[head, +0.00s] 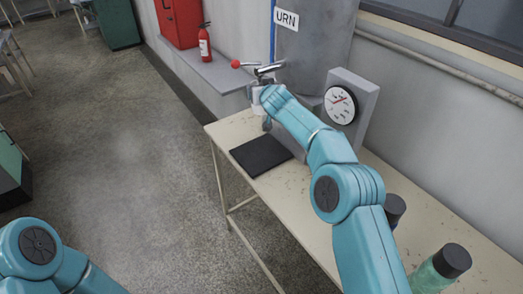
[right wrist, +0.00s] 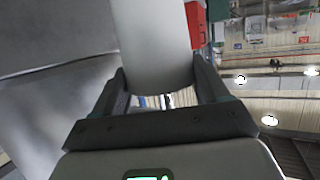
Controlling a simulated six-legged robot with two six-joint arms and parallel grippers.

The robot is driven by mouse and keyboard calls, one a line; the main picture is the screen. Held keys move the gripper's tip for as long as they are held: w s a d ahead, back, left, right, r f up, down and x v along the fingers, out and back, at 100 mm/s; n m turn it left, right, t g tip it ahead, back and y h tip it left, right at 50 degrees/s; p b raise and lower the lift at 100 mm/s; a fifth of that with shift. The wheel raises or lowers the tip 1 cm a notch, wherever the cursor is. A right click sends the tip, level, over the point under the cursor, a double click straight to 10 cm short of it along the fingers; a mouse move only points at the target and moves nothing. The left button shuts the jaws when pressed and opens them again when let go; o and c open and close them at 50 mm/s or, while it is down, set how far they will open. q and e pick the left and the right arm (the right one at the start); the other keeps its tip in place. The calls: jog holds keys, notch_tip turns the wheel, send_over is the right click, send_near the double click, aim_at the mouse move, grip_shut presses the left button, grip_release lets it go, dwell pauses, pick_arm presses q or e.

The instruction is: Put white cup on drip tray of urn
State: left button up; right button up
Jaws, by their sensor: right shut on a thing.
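The grey urn (head: 318,40) stands at the back of the table, with its lever tap (head: 262,70) at its left side. My right gripper (head: 262,100) is just below the tap. It is shut on the white cup, a smooth pale body (right wrist: 153,40) between the two fingers (right wrist: 165,92) in the right wrist view. In the head view the cup is mostly hidden by my gripper.
A gauge (head: 341,105) on a grey block stands right of the tap. A green bottle with a black lid (head: 440,268) and another dark lid (head: 396,207) are at front right.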

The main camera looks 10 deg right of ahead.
aim_at(263, 113)
notch_tip(263, 113, down, 8)
jog(key=shift+f, duration=0.25)
notch_tip(263, 113, down, 11)
jog(key=b, duration=0.6)
jog(key=shift+a+f, duration=0.1)
jog(key=shift+f, duration=0.05)
jog(key=shift+w+f, duration=0.15)
